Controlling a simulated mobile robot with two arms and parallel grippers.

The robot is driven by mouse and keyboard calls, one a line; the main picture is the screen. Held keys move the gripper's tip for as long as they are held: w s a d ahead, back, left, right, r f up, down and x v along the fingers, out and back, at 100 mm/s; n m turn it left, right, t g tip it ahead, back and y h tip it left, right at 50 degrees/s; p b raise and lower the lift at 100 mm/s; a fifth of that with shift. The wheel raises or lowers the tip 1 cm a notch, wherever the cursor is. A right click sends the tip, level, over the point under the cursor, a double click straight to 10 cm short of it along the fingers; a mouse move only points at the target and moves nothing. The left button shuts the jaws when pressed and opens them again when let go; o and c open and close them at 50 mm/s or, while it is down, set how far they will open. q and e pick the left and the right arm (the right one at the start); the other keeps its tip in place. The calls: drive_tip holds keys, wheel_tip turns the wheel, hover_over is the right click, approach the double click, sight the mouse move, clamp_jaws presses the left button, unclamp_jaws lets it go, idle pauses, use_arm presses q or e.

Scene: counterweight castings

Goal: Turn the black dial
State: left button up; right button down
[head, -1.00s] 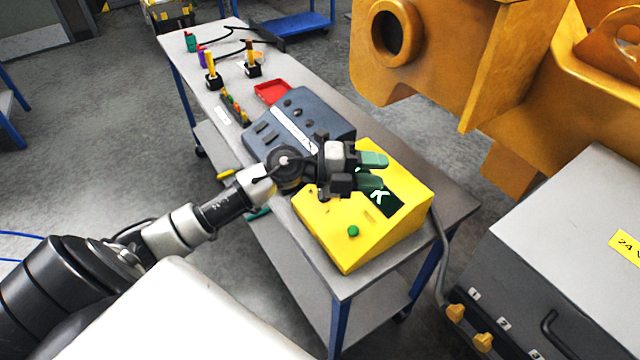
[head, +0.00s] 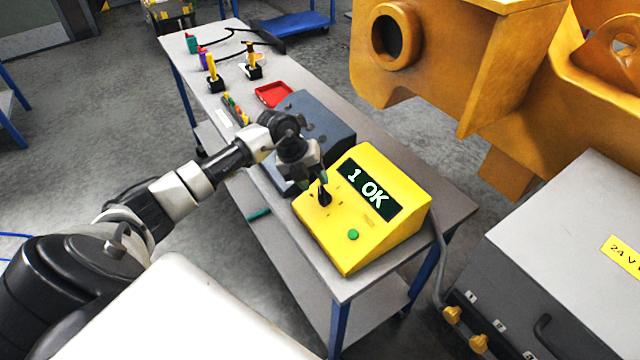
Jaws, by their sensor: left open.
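The yellow box (head: 345,240) stands on the near end of the grey table, with a sloped face. Its dark display (head: 369,190) reads "1 OK", and a green button (head: 353,234) sits lower on the face. The black dial (head: 325,198) is at the left of the face, partly hidden by my left gripper. My left gripper (head: 322,184) points down at the dial, with its greenish fingertips open at or just above it. I cannot tell whether they touch it. My right gripper is not in view.
A blue-grey console (head: 318,121) stands right behind the yellow box, partly behind my left arm. A large orange casting (head: 440,60) and a grey cabinet (head: 570,240) stand to the right.

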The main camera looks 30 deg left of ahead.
sight(320, 188)
use_arm(q)
drive_tip(key=shift+p+x, duration=0.35)
drive_tip(key=shift+x, duration=1.65)
drive_tip(key=c, duration=0.6)
drive_tip(key=shift+o, duration=0.2)
